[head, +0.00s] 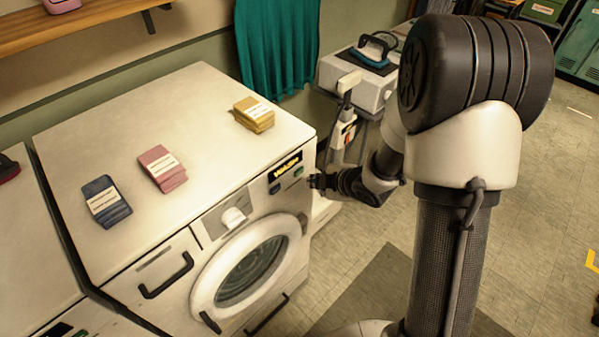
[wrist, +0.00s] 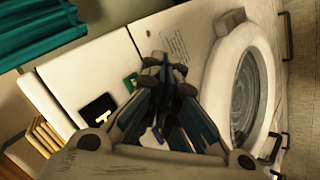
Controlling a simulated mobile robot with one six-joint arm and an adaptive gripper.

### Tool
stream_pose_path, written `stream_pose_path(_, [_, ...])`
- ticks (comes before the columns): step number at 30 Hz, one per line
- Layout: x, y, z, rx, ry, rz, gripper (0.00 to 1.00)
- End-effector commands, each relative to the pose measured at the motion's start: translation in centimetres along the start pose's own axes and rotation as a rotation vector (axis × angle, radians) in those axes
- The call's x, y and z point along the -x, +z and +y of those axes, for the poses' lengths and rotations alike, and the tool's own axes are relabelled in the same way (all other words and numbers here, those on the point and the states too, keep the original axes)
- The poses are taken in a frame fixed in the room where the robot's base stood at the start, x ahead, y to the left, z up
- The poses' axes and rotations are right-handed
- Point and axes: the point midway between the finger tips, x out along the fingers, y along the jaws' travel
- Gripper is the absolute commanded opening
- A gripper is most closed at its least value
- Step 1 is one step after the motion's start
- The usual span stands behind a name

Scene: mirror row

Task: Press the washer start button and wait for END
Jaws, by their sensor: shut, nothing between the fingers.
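The white washer (head: 205,115) stands in the middle of the head view, with its round door (head: 250,262) closed. Its black display (head: 287,165) shows yellow lettering too blurred to read surely; in the wrist view the display (wrist: 97,108) is partly cut off by my gripper. A small green button (head: 298,171) is below the display, and it also shows in the wrist view (wrist: 131,82). My gripper (head: 313,181) is shut and empty, just in front of the panel's right end. In the wrist view its fingers (wrist: 165,68) are close to the green button; contact cannot be told.
Blue (head: 106,202), pink (head: 162,168) and yellow (head: 254,114) labelled stacks lie on the washer top. A teal curtain (head: 278,45) hangs behind. An iron (head: 373,48) sits on a white unit to the right. Another white machine (head: 30,250) stands at left. Floor at right is open.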

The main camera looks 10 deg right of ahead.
Motion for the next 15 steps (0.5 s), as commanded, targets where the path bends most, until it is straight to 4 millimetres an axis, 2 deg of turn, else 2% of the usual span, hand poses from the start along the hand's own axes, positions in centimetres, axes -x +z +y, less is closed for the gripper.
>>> stream_pose_path(9, [2.1,1.6,-1.6,-0.002,0.0,-0.001,0.0])
stream_pose_path(15, [2.5,1.8,-1.8,0.0,0.0,-0.001,0.0])
